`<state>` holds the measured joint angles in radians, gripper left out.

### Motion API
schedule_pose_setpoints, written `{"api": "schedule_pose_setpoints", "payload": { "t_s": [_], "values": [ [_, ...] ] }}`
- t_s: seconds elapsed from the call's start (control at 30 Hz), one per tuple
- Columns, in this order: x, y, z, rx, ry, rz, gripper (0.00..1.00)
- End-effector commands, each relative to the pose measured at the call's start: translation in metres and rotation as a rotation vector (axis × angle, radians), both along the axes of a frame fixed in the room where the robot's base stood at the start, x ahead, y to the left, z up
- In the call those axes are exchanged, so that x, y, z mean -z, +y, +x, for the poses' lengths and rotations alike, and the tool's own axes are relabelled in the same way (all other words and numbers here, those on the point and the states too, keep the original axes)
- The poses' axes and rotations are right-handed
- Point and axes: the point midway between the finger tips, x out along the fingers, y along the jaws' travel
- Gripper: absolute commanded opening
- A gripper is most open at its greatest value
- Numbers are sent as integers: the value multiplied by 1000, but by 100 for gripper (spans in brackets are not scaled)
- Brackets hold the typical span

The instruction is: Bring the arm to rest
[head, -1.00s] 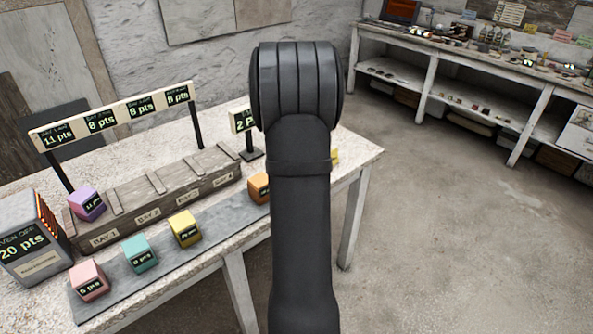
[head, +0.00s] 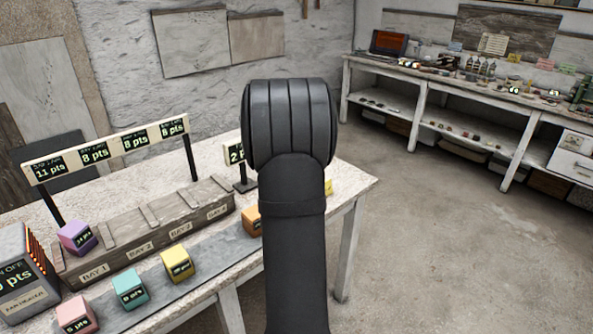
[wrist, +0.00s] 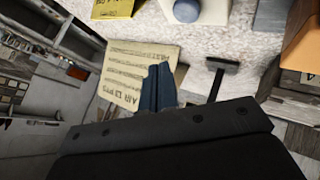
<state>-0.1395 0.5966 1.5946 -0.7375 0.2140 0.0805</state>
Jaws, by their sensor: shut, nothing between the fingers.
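My gripper (wrist: 158,88) shows in the wrist view as two dark blue fingers lying together, shut and empty. They are over a cream card with printed text (wrist: 128,72); I cannot tell how far above it. In the head view my arm stands upright in the middle and the gripper does not show. The arm hides part of the table (head: 345,190) and part of a "2 P" sign (head: 234,153).
A purple cube (head: 78,237) sits at BAY 1 of the wooden rack (head: 150,230). Pink (head: 77,315), teal (head: 130,289), yellow (head: 177,264) and orange (head: 252,221) cubes stand on a grey strip. A points board (head: 110,150) rises behind. Open floor (head: 430,260) lies right.

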Motion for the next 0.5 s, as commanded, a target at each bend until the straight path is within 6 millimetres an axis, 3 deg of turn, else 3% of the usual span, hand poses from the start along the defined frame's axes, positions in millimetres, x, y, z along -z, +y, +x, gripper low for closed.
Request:
{"api": "schedule_pose_setpoints", "payload": {
  "t_s": [0.33, 0.5],
  "values": [
    [26, 0, 0, -1, 3, -1, 0],
    [6, 0, 1, 2, -3, 0, 0]
  ]
}}
